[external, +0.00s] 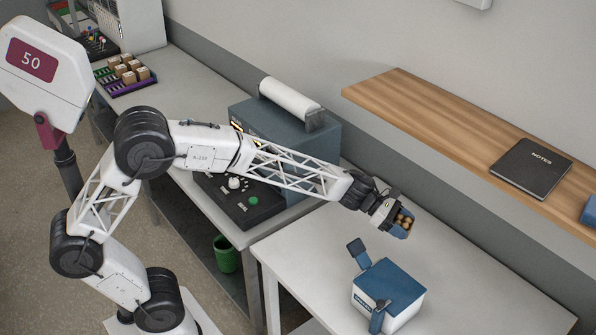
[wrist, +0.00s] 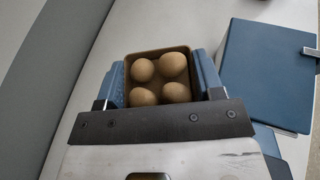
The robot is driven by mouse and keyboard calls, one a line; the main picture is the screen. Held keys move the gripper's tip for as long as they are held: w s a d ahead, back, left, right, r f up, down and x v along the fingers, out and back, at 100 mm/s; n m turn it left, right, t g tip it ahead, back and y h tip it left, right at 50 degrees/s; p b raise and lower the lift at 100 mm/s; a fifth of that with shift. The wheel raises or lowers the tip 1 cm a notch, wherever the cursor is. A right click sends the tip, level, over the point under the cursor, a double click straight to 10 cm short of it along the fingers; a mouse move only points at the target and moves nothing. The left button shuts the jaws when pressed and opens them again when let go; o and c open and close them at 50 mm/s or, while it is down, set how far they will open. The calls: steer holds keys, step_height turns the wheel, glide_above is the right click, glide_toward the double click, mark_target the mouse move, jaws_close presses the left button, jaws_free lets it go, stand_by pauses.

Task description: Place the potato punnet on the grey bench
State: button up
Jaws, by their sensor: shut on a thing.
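My gripper (external: 401,229) is shut on the potato punnet, a small tan tray with several round brown potatoes (external: 404,219). In the wrist view the punnet (wrist: 158,54) sits upright between my two blue finger pads, its near end hidden by my gripper. It is held above the back part of a light grey bench (external: 320,240) at the right; the height of the gap is hard to tell. Another pale grey bench (external: 190,70) runs along the wall at the left. I cannot tell from the pictures which one the task calls the grey bench.
A blue box (external: 392,288) with upright blue parts stands on the right bench, near the punnet; its top (wrist: 270,65) shows in the wrist view. A blue-grey machine (external: 300,130) with a white roll stands to the left. A wooden shelf (external: 440,110) holds a black notebook (external: 531,166).

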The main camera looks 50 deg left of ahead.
step_height(320, 180, down, 13)
steer(key=shift+r, duration=0.1)
stand_by(0.3)
steer(key=shift+f, duration=2.05)
steer(key=shift+f, duration=0.1)
steer(key=o, duration=1)
steer(key=v, duration=1.2)
steer(key=shift+s, duration=0.1)
